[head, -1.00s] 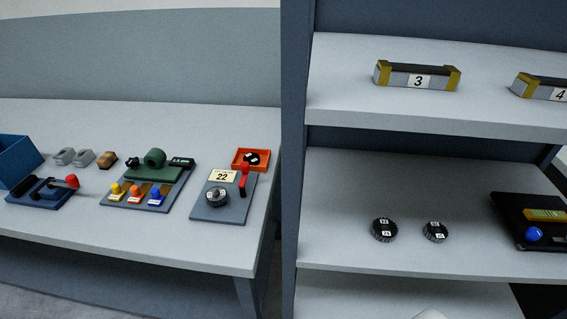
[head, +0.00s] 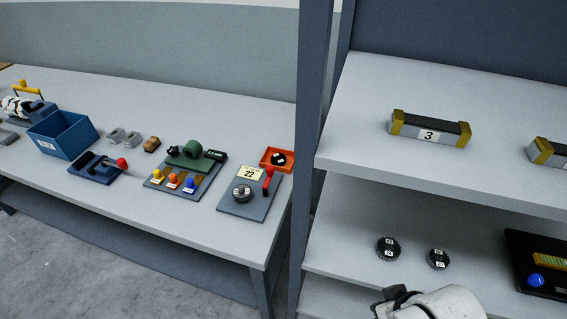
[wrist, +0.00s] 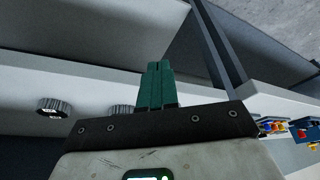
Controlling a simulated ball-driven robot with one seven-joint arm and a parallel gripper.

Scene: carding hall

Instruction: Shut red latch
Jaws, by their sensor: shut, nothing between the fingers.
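A red lever (head: 267,181), which looks like the red latch, stands on a grey board (head: 236,207) with a dark gear (head: 242,192) and a card reading 22. It is at the right end of the left bench in the head view. Whether it is open or shut is too small to tell. My gripper (wrist: 155,68) has green fingers that are closed together and empty in the wrist view. It is well away from the board, near the shelf. In the head view only a white part of my arm shows at the bottom; the fingers are hidden.
An orange tray (head: 265,163) sits just behind the latch board. A board with coloured knobs (head: 160,184), a red-knobbed device (head: 92,177) and a blue bin (head: 52,149) stand further left. A dark post (head: 308,130) and shelf unit (head: 345,150) stand between bench and arm.

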